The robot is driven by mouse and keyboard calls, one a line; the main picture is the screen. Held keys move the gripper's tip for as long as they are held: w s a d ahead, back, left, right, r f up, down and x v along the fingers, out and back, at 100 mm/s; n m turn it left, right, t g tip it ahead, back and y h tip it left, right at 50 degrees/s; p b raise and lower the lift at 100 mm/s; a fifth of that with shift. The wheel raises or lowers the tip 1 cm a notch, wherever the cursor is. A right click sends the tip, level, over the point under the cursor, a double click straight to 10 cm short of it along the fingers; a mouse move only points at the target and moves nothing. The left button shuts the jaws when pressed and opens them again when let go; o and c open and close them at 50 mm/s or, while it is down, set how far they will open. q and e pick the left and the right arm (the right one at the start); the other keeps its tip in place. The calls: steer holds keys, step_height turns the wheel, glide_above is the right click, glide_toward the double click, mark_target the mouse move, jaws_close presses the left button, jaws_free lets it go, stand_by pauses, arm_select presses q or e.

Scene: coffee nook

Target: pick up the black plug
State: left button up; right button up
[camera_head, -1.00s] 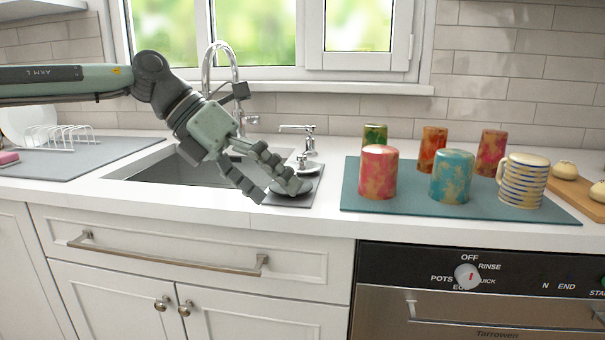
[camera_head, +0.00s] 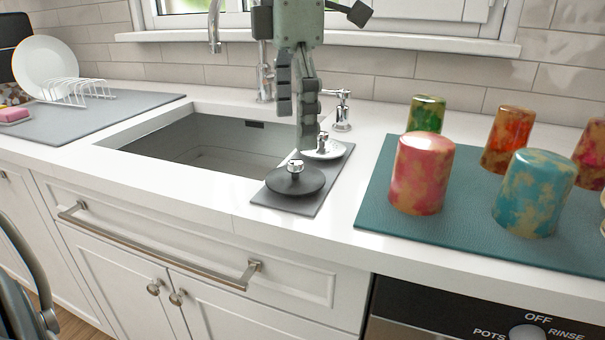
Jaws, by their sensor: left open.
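The black plug (camera_head: 295,182), a dark round disc with a metal knob on top, lies on a small grey mat (camera_head: 316,195) at the right edge of the sink. A white plug (camera_head: 325,152) with a metal knob lies behind it on the same mat. My left gripper (camera_head: 297,130) points down above and behind the black plug. Its fingers are apart with nothing between them. The longer-looking right finger hangs in front of part of the white plug. Whether it touches that plug I cannot tell. My right gripper is not in view.
The sink (camera_head: 210,143) lies to the left, with a tap (camera_head: 215,30) behind it. A soap dispenser (camera_head: 342,110) stands behind the mat. Several colourful cups stand on a teal mat (camera_head: 380,215) to the right. A dish rack (camera_head: 75,92) with a plate (camera_head: 45,68) is at far left.

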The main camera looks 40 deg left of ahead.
mark_target(294, 162)
arm_select(q)
step_height(294, 162, down, 6)
steer(key=shift+d+r, duration=0.1)
steer(key=shift+r, duration=0.05)
steer(key=shift+s, duration=0.1)
steer(key=c, duration=1.7)
jaws_close()
